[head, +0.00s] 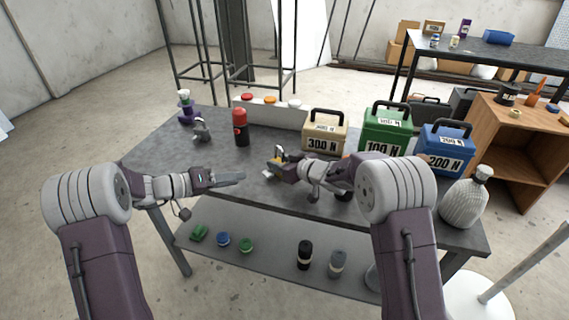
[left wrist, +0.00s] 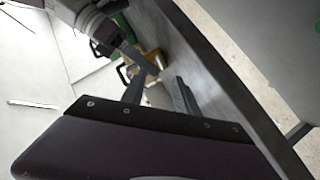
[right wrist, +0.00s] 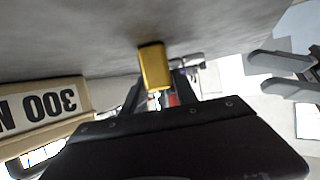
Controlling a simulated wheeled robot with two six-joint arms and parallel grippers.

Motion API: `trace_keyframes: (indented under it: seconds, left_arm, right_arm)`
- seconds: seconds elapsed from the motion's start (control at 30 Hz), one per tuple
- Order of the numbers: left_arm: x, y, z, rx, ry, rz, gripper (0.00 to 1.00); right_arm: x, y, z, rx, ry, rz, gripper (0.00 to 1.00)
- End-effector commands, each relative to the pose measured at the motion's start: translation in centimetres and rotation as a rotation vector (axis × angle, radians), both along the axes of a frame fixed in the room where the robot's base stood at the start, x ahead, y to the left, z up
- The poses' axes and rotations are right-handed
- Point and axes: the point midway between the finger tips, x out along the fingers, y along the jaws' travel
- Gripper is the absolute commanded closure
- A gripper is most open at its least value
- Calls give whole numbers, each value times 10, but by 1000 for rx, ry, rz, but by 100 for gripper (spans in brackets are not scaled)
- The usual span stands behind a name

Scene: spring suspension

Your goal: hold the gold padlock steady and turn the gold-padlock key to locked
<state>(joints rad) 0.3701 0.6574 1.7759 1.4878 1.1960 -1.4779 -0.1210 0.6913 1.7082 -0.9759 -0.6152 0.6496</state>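The gold padlock (right wrist: 152,66) is a small gold block just beyond and between the fingertips of my right gripper (right wrist: 158,84). I cannot make out contact with the fingers. It shows as a small gold patch in the head view (head: 281,153) and beyond the left fingers in the left wrist view (left wrist: 153,62). My right gripper looks open around it, low over the table. My left gripper (head: 240,177) is open and empty, left of the padlock and apart from it; it also shows in the left wrist view (left wrist: 160,78). I cannot make out the key.
The dark table (head: 165,150) holds a red-and-black bottle (head: 240,128) and, behind the right arm, tan (head: 323,130), green (head: 386,130) and blue (head: 446,147) weight boxes. A ribbed grey bottle (head: 464,200) stands at the right end. The table's left front is clear.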

Motion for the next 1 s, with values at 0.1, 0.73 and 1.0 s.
trace_keyframes:
  seconds: [0.1,0.73,1.0]
  left_arm:
    - [0,0,0,0,0,0,64]
    - [-8,-21,43,518,-253,-296,47]
    - [-4,-14,71,792,-396,-392,47]
  right_arm:
    - [0,0,0,0,0,0,65]
    - [0,0,0,1,0,0,100]
    - [0,0,1,1,-1,0,100]
